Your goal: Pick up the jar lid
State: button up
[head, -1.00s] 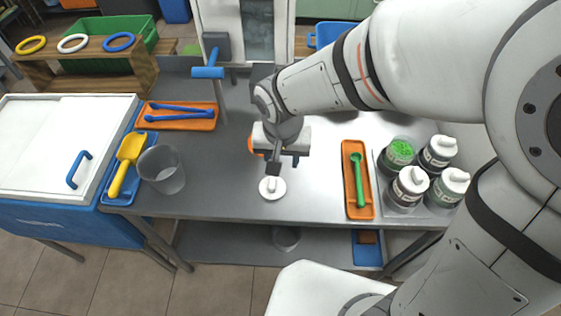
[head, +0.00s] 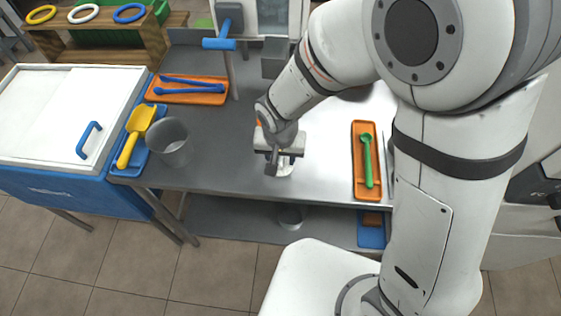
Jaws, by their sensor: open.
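The white jar lid (head: 285,169) lies on the steel table (head: 225,160) near its front edge, partly hidden behind my gripper. My gripper (head: 281,161) is open and low over the lid, pointing down. One dark finger is at the lid's left side. The other finger is less clear, and I cannot tell whether either finger touches the lid or its raised knob.
An orange tray (head: 358,187) with a green spoon (head: 367,160) lies to the right. An orange tray with blue tongs (head: 190,88) lies behind. Bare table surrounds the lid.

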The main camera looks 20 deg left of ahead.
grip_shut()
dwell(0.3)
jog(key=shift+r, duration=0.1)
